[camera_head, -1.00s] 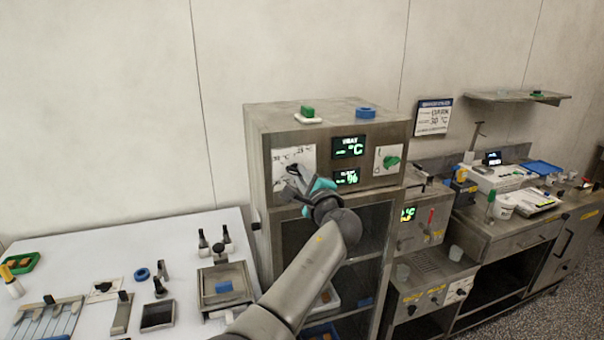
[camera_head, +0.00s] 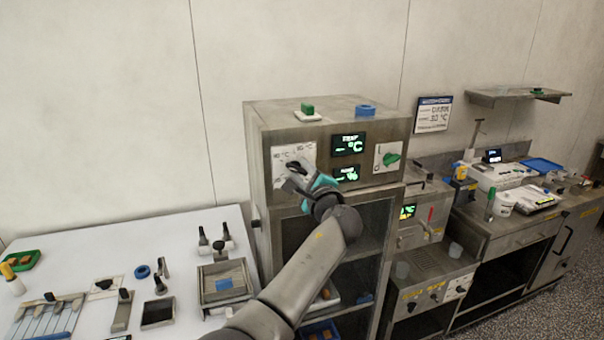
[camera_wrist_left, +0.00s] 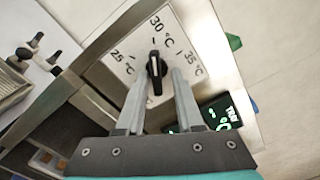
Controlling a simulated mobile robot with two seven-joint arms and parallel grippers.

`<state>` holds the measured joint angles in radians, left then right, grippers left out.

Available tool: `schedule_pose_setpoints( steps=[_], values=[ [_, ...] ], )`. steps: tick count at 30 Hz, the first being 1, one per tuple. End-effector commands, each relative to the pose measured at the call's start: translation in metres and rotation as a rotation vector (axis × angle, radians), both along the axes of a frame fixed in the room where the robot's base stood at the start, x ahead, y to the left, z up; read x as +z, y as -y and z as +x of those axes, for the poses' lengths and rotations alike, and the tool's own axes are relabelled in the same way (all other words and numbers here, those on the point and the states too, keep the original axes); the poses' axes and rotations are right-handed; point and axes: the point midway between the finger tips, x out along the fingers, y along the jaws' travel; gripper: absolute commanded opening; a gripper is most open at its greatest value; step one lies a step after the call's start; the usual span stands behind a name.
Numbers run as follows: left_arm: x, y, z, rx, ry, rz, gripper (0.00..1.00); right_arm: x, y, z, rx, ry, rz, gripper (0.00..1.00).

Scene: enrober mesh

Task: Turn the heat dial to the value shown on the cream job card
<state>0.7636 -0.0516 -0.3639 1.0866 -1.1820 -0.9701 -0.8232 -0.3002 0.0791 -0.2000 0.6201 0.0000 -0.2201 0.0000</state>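The heat dial (camera_wrist_left: 156,68) is a black knob with a white pointer line on a white plate marked 25, 30 and 35 °C. Its line points at about 30 °C. In the head view the dial plate (camera_head: 282,154) is at the cabinet's upper left front. My left gripper (camera_head: 302,184) is just in front of the dial. In the wrist view its fingers (camera_wrist_left: 161,80) stand apart, one on each side of the knob's lower end, with gaps; contact is not clear. A pale, blue-headed card (camera_head: 432,115) on the wall seems to read 30 °C. My right gripper is out of view.
The steel cabinet (camera_head: 262,140) has green displays (camera_head: 347,145) and a second dial plate (camera_head: 388,157) with a green knob right of the heat dial. A white table (camera_head: 190,265) with tools is at left, and a steel counter (camera_head: 500,235) at right.

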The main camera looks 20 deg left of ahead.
Motion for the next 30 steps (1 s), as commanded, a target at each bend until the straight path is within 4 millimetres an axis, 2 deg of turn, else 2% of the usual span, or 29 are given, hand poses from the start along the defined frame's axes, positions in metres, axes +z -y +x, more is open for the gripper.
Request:
schedule_pose_setpoints(
  steps=[12,17,23,30],
  values=[
    [-0.003,-0.001,-0.001,0.002,-0.006,-0.002,0.45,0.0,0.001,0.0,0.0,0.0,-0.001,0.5],
    [-0.004,0.004,-0.007,0.0,-0.006,-0.003,0.45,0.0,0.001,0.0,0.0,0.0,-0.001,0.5],
    [-0.005,0.018,-0.028,0.0,-0.006,-0.004,0.45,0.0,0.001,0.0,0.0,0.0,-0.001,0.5],
    [-0.004,0.042,-0.063,0.001,-0.007,-0.006,0.45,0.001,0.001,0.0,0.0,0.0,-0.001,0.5]
  ],
)
